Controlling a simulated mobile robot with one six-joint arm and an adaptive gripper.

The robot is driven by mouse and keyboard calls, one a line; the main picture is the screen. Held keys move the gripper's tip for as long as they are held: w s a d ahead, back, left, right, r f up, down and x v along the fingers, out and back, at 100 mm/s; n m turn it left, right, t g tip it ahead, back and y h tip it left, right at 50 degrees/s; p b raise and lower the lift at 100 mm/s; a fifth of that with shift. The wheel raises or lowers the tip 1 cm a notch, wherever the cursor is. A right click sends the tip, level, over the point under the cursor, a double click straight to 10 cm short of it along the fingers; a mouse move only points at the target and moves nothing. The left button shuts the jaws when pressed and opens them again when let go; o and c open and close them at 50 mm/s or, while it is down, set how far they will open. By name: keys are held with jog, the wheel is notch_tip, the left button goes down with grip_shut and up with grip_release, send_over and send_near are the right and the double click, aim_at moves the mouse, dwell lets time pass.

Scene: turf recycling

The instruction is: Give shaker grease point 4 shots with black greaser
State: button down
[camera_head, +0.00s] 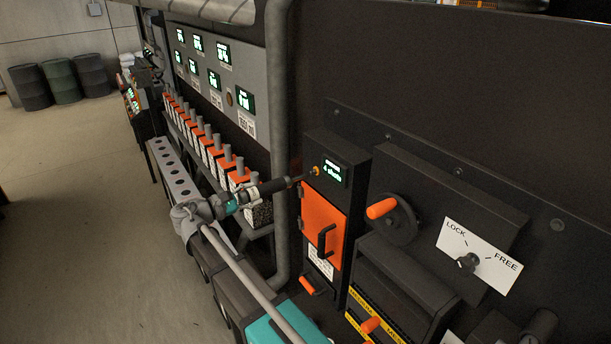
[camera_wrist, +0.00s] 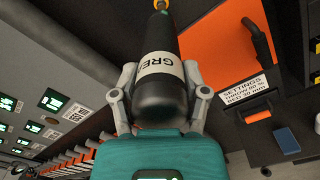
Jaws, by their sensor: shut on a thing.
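My gripper (camera_head: 243,198) is shut on the black greaser (camera_head: 272,186), a dark cylinder with a white label that reads "GRE..." in the wrist view (camera_wrist: 160,50). The greaser points right, its thin nozzle towards the small orange-yellow grease point (camera_head: 316,171) on the dark machine box. The nozzle tip is at or very close to the grease point; I cannot tell if they touch. Beside the grease point, a small display (camera_head: 332,171) shows green text that looks like "4 shots". In the wrist view both fingers sit around the greaser's body.
An orange door (camera_head: 322,222) with a black handle is below the grease point. A grey vertical pipe (camera_head: 280,110) stands close behind the greaser. A row of orange-topped holders (camera_head: 215,150) and a rack with holes (camera_head: 172,168) lie left. A handwheel (camera_head: 396,219) is at right.

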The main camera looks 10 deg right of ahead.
aim_at(239, 199)
jog(key=shift+a, duration=0.1)
jog(key=shift+v, duration=3.3)
jog(key=shift+a, duration=0.1)
jog(key=shift+v, duration=2.4)
notch_tip(239, 199, down, 20)
jog(key=b, duration=2)
jog(key=shift+r, duration=0.1)
